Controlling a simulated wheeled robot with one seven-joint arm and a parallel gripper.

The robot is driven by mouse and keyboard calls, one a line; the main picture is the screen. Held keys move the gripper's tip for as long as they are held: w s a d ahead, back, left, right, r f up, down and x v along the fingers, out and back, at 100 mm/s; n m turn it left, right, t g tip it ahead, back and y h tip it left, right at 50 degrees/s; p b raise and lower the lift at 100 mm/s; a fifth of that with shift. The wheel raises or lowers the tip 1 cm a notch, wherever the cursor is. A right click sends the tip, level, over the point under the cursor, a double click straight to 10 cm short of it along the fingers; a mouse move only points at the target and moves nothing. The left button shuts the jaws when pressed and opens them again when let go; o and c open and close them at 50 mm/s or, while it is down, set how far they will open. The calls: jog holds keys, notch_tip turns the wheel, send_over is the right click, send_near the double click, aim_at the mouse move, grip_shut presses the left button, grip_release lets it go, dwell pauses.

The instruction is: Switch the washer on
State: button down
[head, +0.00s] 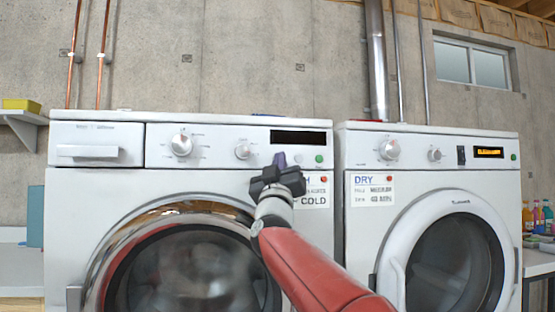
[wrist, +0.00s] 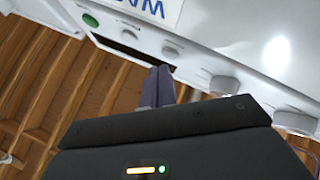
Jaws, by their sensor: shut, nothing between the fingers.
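The washer (head: 68,205) is the white front-loader on the left, with a round glass door. Its panel has a large knob (head: 181,145), a smaller knob (head: 242,151), a dark display (head: 298,138) and a green button (head: 319,158) at the right end. The green button also shows in the wrist view (wrist: 90,20), at upper left. My gripper (head: 281,160) is shut and empty in front of the panel, below the display and left of the green button. Its fingers (wrist: 158,85) point toward the panel in the wrist view. Contact with the panel cannot be told.
The dryer (head: 345,230) stands close on the right, with a "DRY" label (head: 373,190) and a lit display (head: 488,152). Bottles (head: 537,215) stand at the far right.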

dwell(0.6)
jog(key=shift+w+a, duration=0.1)
jog(key=shift+w, duration=0.35)
jog(key=shift+w, duration=0.15)
jog(key=shift+s, duration=0.2)
jog(key=shift+s+b, duration=0.3)
jog(key=shift+s, duration=0.1)
dwell(0.4)
jog(key=s+d+b, duration=0.2)
jog(key=s+b, duration=0.1)
jog(key=s, duration=0.2)
jog(key=shift+s, duration=0.4)
